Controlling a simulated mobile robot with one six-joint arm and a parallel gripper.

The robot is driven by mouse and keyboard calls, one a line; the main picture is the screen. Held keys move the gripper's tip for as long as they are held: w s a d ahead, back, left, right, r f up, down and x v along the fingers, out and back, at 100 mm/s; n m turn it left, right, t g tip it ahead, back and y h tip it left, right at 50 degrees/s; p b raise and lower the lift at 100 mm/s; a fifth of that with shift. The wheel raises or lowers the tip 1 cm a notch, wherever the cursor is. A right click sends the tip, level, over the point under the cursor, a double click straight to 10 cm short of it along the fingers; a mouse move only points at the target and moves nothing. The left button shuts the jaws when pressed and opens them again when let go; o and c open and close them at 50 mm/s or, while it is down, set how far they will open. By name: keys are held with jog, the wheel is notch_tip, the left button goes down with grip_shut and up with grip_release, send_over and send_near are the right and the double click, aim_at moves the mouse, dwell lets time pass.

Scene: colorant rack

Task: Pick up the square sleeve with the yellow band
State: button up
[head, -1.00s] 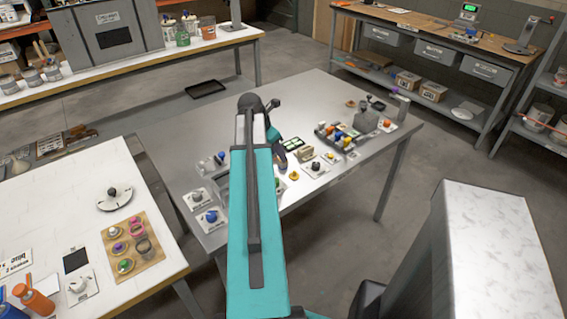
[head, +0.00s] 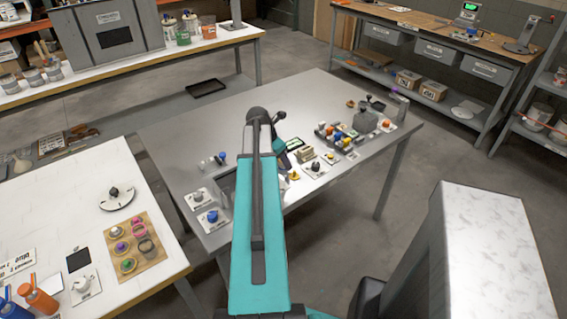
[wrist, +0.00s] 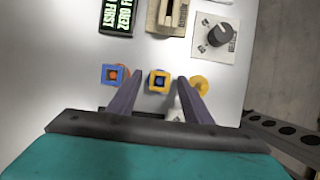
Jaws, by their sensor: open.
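A square sleeve with a yellow band (wrist: 158,81) stands on the grey table in the wrist view, with a dark blue round centre seen from above. My open gripper (wrist: 160,84) has a finger to its left and a finger to its right, with gaps on both sides. A blue square piece with an orange centre (wrist: 116,75) is just left of the left finger. A round yellow piece (wrist: 200,84) is close by the right finger. In the head view my arm hides the gripper and I cannot make out the sleeve.
A black display with green text (wrist: 117,16), a beige block (wrist: 168,16) and a dark knob on a white plate (wrist: 219,34) lie beyond the pieces. A rack of colored caps (head: 343,135) stands farther right on the grey table (head: 330,90).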

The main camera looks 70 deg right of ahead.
aim_at(283, 168)
dwell(0.3)
jog(key=c, duration=1.1)
jog(key=shift+r, duration=0.15)
jog(key=shift+r+b, duration=0.55)
jog(key=shift+r, duration=0.85)
jog(key=shift+s+a+r, duration=0.15)
jog(key=shift+s+r, duration=0.05)
jog(key=shift+s, duration=0.05)
jog(key=s+a+b, duration=0.1)
jog(key=s+a, duration=0.1)
jog(key=s, duration=0.2)
jog(key=s+a+r+b, duration=0.1)
jog(key=s+a, duration=0.2)
jog(key=s, duration=0.2)
jog(key=s+a+b, duration=0.1)
jog(key=s+a, duration=0.1)
jog(key=s, duration=0.2)
jog(key=shift+s+a+r, duration=0.25)
